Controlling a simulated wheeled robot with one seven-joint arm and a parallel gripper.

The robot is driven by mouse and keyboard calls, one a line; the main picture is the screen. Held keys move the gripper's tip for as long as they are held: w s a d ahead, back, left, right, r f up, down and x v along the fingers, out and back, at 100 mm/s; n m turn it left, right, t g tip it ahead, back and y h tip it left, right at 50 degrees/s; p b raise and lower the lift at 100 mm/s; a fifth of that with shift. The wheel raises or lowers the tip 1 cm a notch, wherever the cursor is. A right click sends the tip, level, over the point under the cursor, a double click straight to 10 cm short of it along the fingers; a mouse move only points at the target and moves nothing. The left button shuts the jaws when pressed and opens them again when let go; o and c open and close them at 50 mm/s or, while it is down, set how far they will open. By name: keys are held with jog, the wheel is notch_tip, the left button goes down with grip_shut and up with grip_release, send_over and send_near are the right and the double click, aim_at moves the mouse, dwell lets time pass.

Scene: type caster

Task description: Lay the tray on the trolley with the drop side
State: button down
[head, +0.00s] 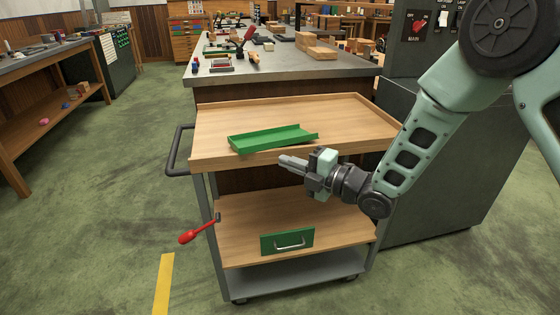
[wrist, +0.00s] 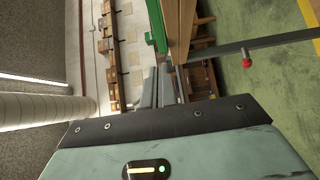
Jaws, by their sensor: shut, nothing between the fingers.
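The green tray (head: 270,137) lies on the wooden top of the trolley (head: 350,120), near its front edge and left of the middle. My gripper (head: 281,160) is shut and empty, just in front of the trolley's front edge and close to the tray's near right part. In the wrist view, the shut fingers (wrist: 165,72) point towards the green tray (wrist: 156,25) and the trolley's wooden edge (wrist: 182,28). I cannot tell whether the fingers touch either. A rim runs along the top's back and right; whether a side is dropped is unclear.
A lever with a red grip (head: 188,237) sticks out at the trolley's lower left. A green drawer front (head: 287,241) shows at the lower shelf. A grey handle (head: 175,155) is at the left. A cluttered workbench (head: 280,72) stands behind, and a dark cabinet (head: 440,190) at the right.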

jog(key=shift+v, duration=3)
jog(key=c, duration=2.1)
grip_release()
jog(key=shift+c, duration=0.2)
